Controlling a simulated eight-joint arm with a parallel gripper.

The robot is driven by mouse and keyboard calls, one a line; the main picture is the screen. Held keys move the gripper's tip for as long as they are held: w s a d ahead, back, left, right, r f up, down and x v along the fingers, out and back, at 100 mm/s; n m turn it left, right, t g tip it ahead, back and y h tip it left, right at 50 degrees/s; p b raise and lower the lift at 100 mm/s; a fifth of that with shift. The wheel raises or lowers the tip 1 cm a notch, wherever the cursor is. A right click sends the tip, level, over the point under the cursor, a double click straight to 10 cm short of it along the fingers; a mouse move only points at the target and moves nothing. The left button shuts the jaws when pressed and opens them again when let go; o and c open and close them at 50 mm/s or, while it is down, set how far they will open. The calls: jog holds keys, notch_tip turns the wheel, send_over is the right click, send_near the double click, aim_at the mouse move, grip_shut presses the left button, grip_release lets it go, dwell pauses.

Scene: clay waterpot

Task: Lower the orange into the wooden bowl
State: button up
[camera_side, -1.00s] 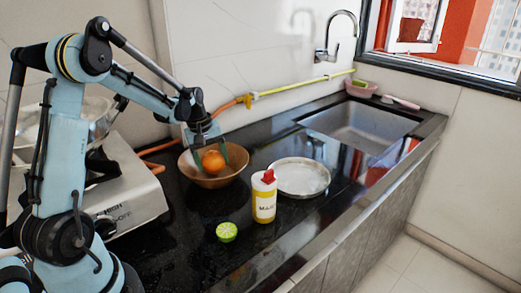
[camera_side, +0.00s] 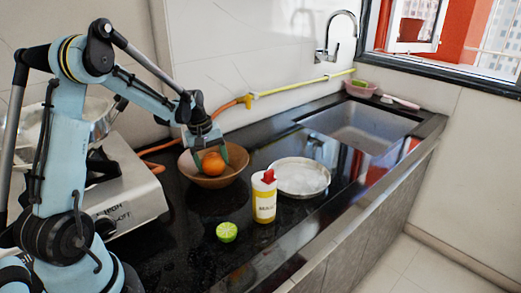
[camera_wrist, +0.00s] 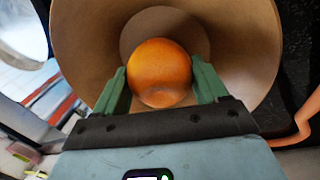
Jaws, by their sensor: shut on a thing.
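The orange (camera_side: 213,164) is inside the wooden bowl (camera_side: 232,172) in the side view. My gripper (camera_side: 211,156) points down into the bowl with its green fingers on either side of the orange. In the wrist view, the orange (camera_wrist: 160,72) sits between the two green fingertips of my gripper (camera_wrist: 160,82), which are shut on it. The inner wall of the wooden bowl (camera_wrist: 245,50) surrounds them. Whether the orange touches the bowl's bottom cannot be told.
A stove (camera_side: 130,185) is on the left. The sink (camera_side: 358,128) lies at the back right.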

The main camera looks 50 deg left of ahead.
aim_at(205, 158)
jog(key=o, duration=1.2)
jog(key=shift+c, duration=0.2)
jog(key=shift+r, duration=0.1)
notch_tip(205, 158, up, 11)
jog(key=s, duration=0.2)
jog(key=s+d+m+t, duration=0.2)
jog(key=s+d+m, duration=0.2)
jog(key=d, duration=0.6)
jog(key=s+d+m+t, duration=0.3)
jog(key=s+d+m, duration=0.1)
jog(key=d+m, duration=0.5)
jog(key=shift+d+f+m+y, duration=0.3)
jog(key=shift+d+y, duration=0.1)
jog(key=shift+d, duration=0.8)
